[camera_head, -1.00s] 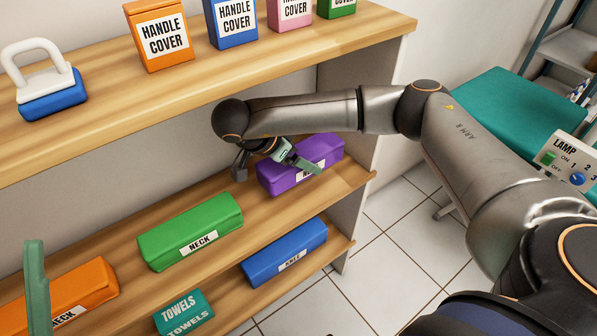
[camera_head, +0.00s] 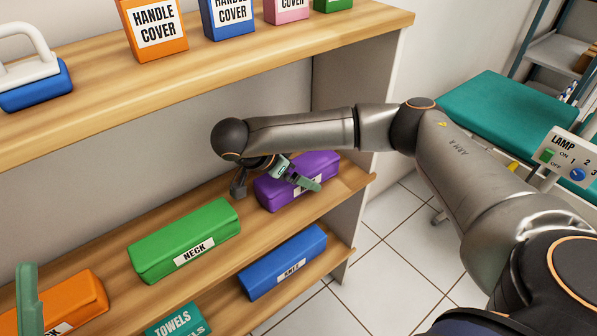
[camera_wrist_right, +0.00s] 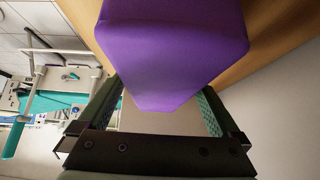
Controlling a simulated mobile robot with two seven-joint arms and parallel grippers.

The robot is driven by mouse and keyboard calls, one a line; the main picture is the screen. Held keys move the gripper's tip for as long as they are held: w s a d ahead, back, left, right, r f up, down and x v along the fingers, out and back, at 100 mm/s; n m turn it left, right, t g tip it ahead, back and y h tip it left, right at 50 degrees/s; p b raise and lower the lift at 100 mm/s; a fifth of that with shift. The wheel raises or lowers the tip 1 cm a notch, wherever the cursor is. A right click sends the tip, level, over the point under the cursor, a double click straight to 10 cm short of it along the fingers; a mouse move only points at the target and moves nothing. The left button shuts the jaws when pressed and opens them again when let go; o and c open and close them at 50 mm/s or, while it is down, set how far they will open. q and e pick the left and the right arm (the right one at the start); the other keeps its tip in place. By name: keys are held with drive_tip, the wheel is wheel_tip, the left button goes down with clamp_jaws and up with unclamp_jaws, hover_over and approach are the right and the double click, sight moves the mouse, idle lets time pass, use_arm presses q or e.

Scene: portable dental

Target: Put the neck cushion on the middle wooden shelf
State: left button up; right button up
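A purple cushion (camera_head: 322,166) is at the right end of the middle wooden shelf (camera_head: 222,258) and appears to rest on it. Its label is mostly hidden by my right gripper (camera_head: 270,180), which is at its left end with fingers spread. In the right wrist view the purple cushion (camera_wrist_right: 172,45) fills the top, with its narrower end between the spread fingers (camera_wrist_right: 162,95); contact is unclear. A green cushion (camera_head: 185,235) labelled NECK lies on the middle shelf, left of the purple one. Only one finger of my left gripper (camera_head: 28,300) shows at the lower left.
An orange cushion (camera_head: 65,298) lies at the left. A blue cushion (camera_head: 285,258) and teal towels box (camera_head: 180,320) are on the lower shelf. The top shelf (camera_head: 215,70) holds handle cover boxes and overhangs my right forearm. A side panel (camera_head: 350,120) closes the right end.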

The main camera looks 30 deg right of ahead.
drive_tip(key=p+v, duration=0.3)
drive_tip(key=v, duration=0.3)
drive_tip(key=shift+r, duration=0.35)
drive_tip(key=shift+a+r+p, duration=0.4)
drive_tip(key=shift+a, duration=0.05)
use_arm(q)
drive_tip(key=r, duration=0.3)
drive_tip(key=shift+a+r+m, duration=0.2)
drive_tip(key=shift+r+m, duration=0.15)
drive_tip(key=shift+m, duration=0.05)
drive_tip(key=shift+s, duration=0.1)
use_arm(e)
drive_tip(key=shift+s, duration=0.1)
